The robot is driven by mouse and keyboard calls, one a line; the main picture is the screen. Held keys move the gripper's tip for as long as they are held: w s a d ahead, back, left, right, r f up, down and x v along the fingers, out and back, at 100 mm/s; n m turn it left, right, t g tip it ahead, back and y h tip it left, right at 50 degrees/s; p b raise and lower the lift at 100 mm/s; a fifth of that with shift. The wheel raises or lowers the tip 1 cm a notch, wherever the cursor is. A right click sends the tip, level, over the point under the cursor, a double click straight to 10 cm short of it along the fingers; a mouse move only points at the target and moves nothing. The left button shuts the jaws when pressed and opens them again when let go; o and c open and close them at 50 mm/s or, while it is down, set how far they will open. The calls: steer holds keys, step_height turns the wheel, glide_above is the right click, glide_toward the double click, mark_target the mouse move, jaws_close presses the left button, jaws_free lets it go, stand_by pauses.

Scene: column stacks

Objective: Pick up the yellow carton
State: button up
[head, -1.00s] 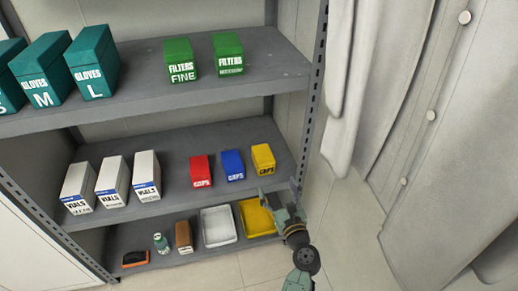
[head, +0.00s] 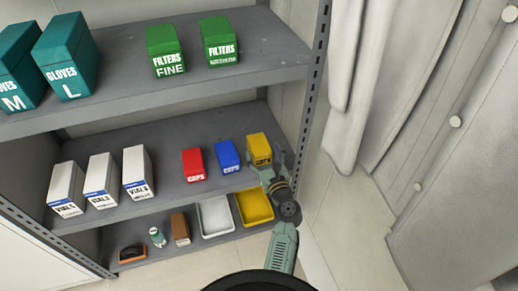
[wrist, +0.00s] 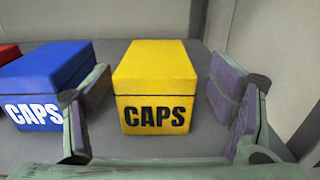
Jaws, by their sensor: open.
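The yellow carton (head: 259,147), marked CAPS, stands upright on the middle shelf at the right end of the row of small cartons. In the wrist view the yellow carton (wrist: 156,86) sits between my two spread fingers, with a gap on each side. My gripper (head: 268,166) is open and empty, just in front of the carton at the shelf's front edge. In the wrist view my gripper (wrist: 163,110) has its left finger in front of the gap between the blue and yellow cartons. The fingers do not appear to touch the yellow carton.
A blue CAPS carton (head: 227,156) stands close on the left, with a red one (head: 193,163) beyond it. White vials boxes (head: 138,172) stand further left. The rack post (head: 313,90) is close on the right. A yellow tray (head: 268,210) and white tray (head: 216,228) lie below.

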mark_target(259, 147)
steer(key=shift+a+x, duration=0.2)
steer(key=shift+x, duration=1.7)
steer(key=shift+f, duration=0.15)
steer(key=shift+c, duration=0.6)
steer(key=shift+s, duration=0.1)
steer(key=c, duration=1.2)
